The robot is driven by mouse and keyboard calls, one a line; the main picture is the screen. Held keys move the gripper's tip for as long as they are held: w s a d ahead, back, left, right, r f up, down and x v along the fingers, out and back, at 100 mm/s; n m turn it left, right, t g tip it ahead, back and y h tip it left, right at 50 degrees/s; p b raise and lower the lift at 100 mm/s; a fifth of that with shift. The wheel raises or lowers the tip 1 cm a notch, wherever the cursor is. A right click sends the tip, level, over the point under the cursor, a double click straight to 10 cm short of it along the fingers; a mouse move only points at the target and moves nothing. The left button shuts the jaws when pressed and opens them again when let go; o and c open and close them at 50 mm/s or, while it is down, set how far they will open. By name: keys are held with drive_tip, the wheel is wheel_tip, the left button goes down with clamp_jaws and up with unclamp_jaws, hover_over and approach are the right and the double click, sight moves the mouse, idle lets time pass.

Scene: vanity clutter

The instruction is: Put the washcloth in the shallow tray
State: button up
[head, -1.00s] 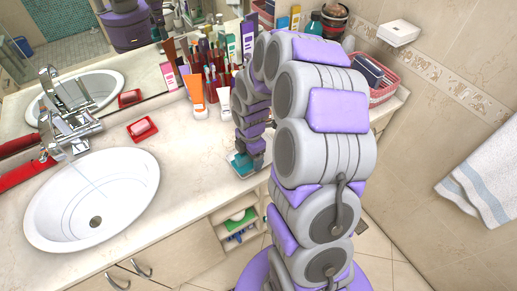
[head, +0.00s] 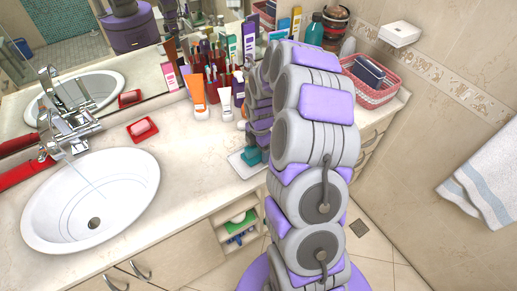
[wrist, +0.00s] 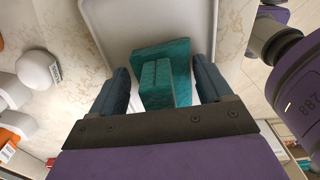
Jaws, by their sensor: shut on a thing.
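The washcloth is a folded teal cloth (wrist: 165,55), seen between the fingers in the wrist view. It also shows in the head view (head: 250,156), partly behind my arm. The shallow tray is white with a low rim (wrist: 95,22); its near-left part shows in the head view (head: 239,167). My gripper (wrist: 160,66) is shut on the washcloth, over the tray's inside. I cannot tell whether the cloth touches the tray floor. In the head view my arm hides most of the gripper and the tray's right side.
Several tubes and bottles, including an orange tube (head: 197,92) and a white tube (head: 225,101), stand behind the tray by the mirror. A pink basket (head: 372,92) is at the back right. A red soap dish (head: 142,129) and the sink (head: 60,215) are left. Counter between is clear.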

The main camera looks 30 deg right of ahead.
drive_tip(key=o, duration=0.6)
drive_tip(key=shift+d+f, duration=0.1)
drive_tip(key=shift+d, duration=0.1)
drive_tip(key=shift+o, duration=0.7)
drive_tip(key=shift+d, duration=0.3)
drive_tip(key=shift+a, duration=0.1)
drive_tip(key=shift+a+r, duration=0.1)
drive_tip(key=shift+r, duration=0.15)
drive_tip(key=r+p, duration=0.1)
drive_tip(key=r, duration=1)
drive_tip(key=shift+d+r+p, duration=0.2)
drive_tip(key=shift+r+p, duration=0.1)
drive_tip(key=shift+p, duration=0.1)
drive_tip(key=s+a+r+m, duration=0.8)
drive_tip(key=s+a+r, duration=0.2)
drive_tip(key=s+a, duration=0.3)
drive_tip(key=s+a+r+m+g, duration=0.1)
drive_tip(key=s+a+m, duration=0.2)
drive_tip(key=s+m, duration=0.8)
drive_tip(key=s, duration=0.8)
drive_tip(key=shift+s+r+g, duration=0.15)
drive_tip(key=shift+s+g, duration=0.05)
drive_tip(key=shift+g, duration=0.2)
